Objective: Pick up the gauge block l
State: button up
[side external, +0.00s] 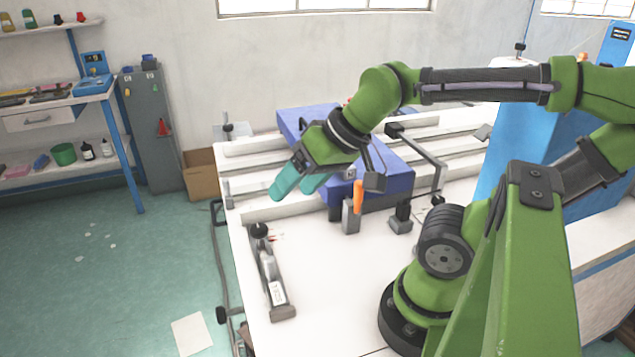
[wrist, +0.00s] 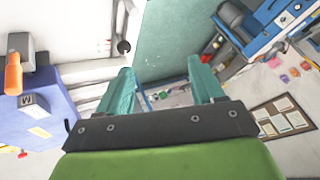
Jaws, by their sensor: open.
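My gripper (side external: 295,189) has two teal fingers, spread apart and empty, above the white table near the front of a blue block-like fixture. In the wrist view the gripper (wrist: 162,78) also shows a clear gap between its fingers. No marking that I can read names the gauge block l. A grey upright block (side external: 351,216) stands before the blue fixture, and a smaller dark grey block (side external: 401,223) sits to its right; I cannot tell whether either is the gauge block l.
A long grey tool (side external: 270,277) with a black knob and white label lies on the table's left side. The blue fixture (side external: 387,183) and an orange handle (side external: 358,196) are close to my gripper. The white table (side external: 325,285) is bare at front centre.

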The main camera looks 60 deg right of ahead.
notch_tip(320, 180, down, 3)
jog(key=w+a+n+g, duration=0.2)
jog(key=n+g, duration=0.1)
jog(key=n, duration=0.1)
jog(key=n+g+h, duration=0.2)
jog(key=n+g, duration=0.2)
jog(key=n, duration=2.3)
send_over(277, 293)
jog(key=f, duration=1.4)
jog(key=shift+a+f, duration=0.25)
jog(key=shift+f, duration=0.1)
jog(key=shift+d+f, duration=0.15)
jog(key=shift+f, duration=1.3)
jog(key=shift+d+f, duration=0.1)
jog(key=shift+f, duration=1.3)
grip_shut()
